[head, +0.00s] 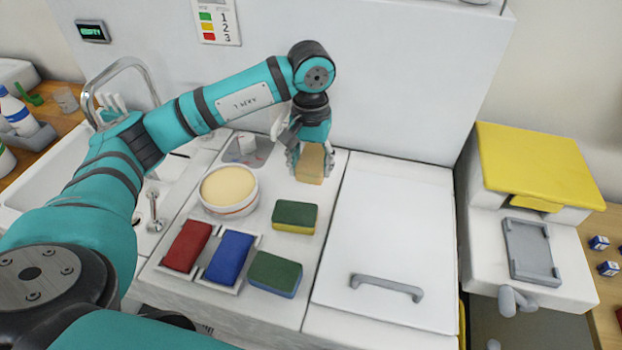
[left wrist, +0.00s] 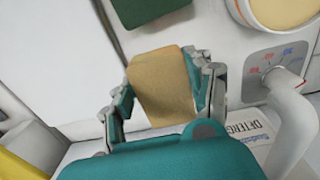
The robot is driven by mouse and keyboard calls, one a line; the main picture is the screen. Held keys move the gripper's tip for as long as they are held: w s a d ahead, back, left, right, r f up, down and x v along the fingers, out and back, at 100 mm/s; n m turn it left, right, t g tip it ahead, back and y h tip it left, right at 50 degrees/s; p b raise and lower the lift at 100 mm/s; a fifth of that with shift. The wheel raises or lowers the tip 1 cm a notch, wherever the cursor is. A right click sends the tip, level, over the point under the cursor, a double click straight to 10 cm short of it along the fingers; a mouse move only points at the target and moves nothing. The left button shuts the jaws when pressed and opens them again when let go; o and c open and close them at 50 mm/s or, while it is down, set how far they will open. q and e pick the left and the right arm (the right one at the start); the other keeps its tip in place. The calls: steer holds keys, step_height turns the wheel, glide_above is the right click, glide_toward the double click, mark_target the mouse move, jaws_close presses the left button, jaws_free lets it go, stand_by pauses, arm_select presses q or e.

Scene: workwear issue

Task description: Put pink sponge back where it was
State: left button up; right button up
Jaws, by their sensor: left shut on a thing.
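My left gripper (head: 310,160) is shut on a tan, block-shaped sponge (head: 312,165) at the back of the white counter. In the left wrist view the sponge (left wrist: 162,88) sits between the two fingers of my left gripper (left wrist: 165,95). It looks tan rather than pink, and I see no clearly pink sponge. I cannot tell whether it touches the counter. A red sponge (head: 187,246) and a blue sponge (head: 229,257) lie side by side in a light holder (head: 207,274). My right gripper is not in view.
A round white tub (head: 231,207) with a pale yellow top stands left of the held sponge. Green-topped sponges (head: 295,217) (head: 275,274) lie in front. A white lid with a grey handle (head: 387,288) is right. A wall panel rises behind.

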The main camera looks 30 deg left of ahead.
mark_target(311, 195)
arm_select(q)
step_height(311, 195, down, 2)
steer(key=shift+f, duration=0.2)
step_height(311, 195, down, 3)
steer(key=shift+f+p, duration=0.15)
steer(key=shift+p, duration=0.45)
steer(key=shift+f, duration=0.2)
steer(key=shift+f+b, duration=0.2)
steer(key=shift+b, duration=0.15)
steer(key=o, duration=1.1)
steer(key=shift+r, duration=0.1)
